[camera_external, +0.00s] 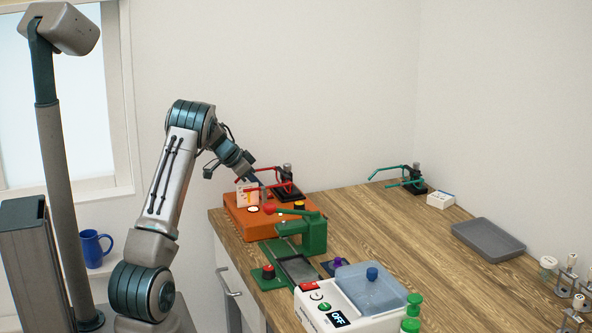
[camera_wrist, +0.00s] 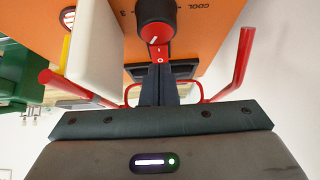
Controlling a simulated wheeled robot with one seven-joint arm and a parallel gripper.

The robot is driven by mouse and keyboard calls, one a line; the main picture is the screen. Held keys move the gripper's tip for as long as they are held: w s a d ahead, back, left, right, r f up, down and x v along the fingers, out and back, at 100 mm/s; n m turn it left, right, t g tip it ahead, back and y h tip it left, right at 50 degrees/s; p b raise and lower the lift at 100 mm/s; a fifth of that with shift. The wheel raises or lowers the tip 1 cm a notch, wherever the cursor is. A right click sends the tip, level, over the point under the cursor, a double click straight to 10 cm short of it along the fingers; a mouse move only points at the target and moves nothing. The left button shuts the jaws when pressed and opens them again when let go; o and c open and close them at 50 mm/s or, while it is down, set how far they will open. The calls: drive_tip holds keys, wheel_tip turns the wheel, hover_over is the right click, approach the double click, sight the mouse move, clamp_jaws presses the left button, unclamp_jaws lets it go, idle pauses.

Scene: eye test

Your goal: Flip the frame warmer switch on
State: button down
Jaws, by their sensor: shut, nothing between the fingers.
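An orange box (camera_external: 248,224) sits at the table's far left end. The wrist view shows its orange panel (camera_wrist: 215,28) with upside-down "COOL" lettering. There a black knob (camera_wrist: 156,14) with a white mark adjoins a red rocker switch (camera_wrist: 161,55) marked I and O. Which side is pressed I cannot tell. My gripper (camera_external: 259,184) is shut and empty over the box. In the wrist view its fingertips (camera_wrist: 157,72) are right at the rocker; whether they touch it is unclear. No name label for the frame warmer is readable.
A stand with red arms (camera_external: 287,186) is close behind my gripper; red bars (camera_wrist: 241,66) flank the fingers. A white block (camera_wrist: 96,48) is beside them. A green press (camera_external: 314,236) and a white device (camera_external: 340,318) reading OFF stand nearer. The table's middle (camera_external: 375,225) is clear.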

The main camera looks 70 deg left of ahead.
drive_tip(key=r, duration=0.2)
drive_tip(key=s+r, duration=0.1)
drive_tip(key=r, duration=0.1)
drive_tip(key=shift+s+a+r, duration=0.1)
drive_tip(key=shift+s+r, duration=0.05)
drive_tip(key=s+r+b, duration=0.2)
drive_tip(key=s+r, duration=0.3)
drive_tip(key=s, duration=0.2)
drive_tip(key=shift+r, duration=0.25)
